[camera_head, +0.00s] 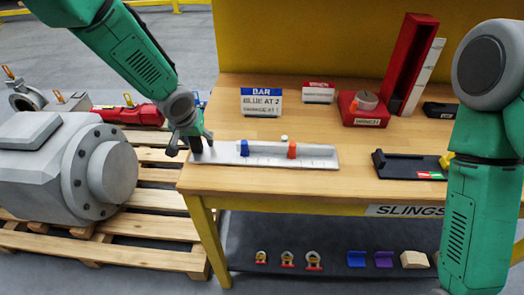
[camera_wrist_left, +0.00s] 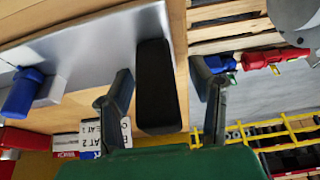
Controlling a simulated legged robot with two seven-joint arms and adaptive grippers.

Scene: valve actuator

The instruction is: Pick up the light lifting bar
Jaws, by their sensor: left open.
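The light grey lifting bar (camera_head: 262,160) lies along the front left of the wooden table. It carries a blue block (camera_head: 244,148) and an orange block (camera_head: 291,149). My left gripper (camera_head: 197,150) is at the bar's left end. In the left wrist view, the open fingers (camera_wrist_left: 162,70) stand on either side of a black grip (camera_wrist_left: 156,88), with gaps visible. The bar's grey surface (camera_wrist_left: 95,50) and blue block (camera_wrist_left: 22,92) also show there. Contact with the grip cannot be told. My right arm shows at the right, but its gripper is out of view.
A sign (camera_head: 261,103) reading "BAR BLUE AT 2" stands behind the bar. A red winch stand (camera_head: 365,108) and a black tray (camera_head: 408,166) are to the right. Shackles and small blocks lie on the lower shelf (camera_head: 335,235). A grey valve body (camera_head: 60,165) rests on a pallet at left.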

